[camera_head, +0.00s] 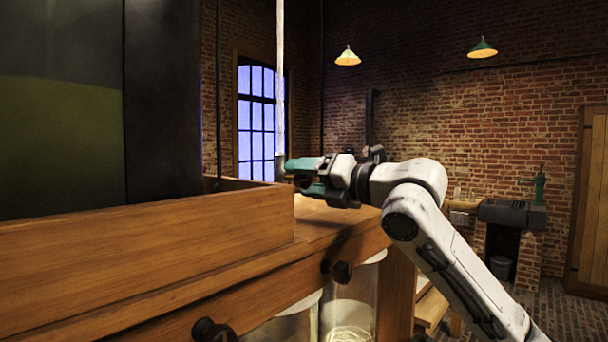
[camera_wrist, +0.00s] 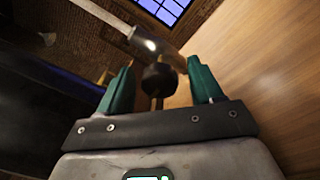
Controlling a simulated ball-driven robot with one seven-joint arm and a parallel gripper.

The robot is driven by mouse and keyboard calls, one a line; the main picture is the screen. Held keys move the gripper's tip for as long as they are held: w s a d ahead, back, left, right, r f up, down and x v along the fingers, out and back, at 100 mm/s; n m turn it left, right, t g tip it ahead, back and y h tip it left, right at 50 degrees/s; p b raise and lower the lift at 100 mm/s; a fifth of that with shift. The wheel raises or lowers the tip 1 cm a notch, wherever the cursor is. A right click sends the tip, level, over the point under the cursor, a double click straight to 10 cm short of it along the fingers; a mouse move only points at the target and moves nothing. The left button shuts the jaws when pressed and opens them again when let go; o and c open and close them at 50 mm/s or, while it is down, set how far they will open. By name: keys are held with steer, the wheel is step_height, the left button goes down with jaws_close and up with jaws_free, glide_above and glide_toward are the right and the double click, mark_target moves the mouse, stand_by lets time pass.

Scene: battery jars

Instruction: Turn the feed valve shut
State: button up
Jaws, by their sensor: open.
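In the wrist view, a dark rounded knob with a brass-coloured stem (camera_wrist: 157,78) sits between the two teal fingers of my gripper (camera_wrist: 160,71). It looks like part of the feed valve, joined to a dark cylindrical fitting (camera_wrist: 150,44) on a pale pipe (camera_wrist: 100,11). The fingers are apart, one on each side of the knob, and I cannot tell whether either touches it. In the head view, the pale pipe (camera_head: 280,80) comes down vertically to a dark fitting (camera_head: 280,165). My gripper (camera_head: 292,174) points left at this fitting, and its fingers hide the knob.
A wooden-sided bench (camera_head: 150,235) with a large dark tank (camera_head: 160,100) fills the left. Dark round knobs (camera_head: 342,271) stick out from the bench front, above glass jars (camera_head: 352,300). A stand with a green tool (camera_head: 538,185) is at the back right.

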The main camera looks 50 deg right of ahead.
steer(key=shift+w, duration=0.3)
steer(key=shift+c, duration=0.4)
steer(key=c, duration=1)
steer(key=shift+o, duration=0.2)
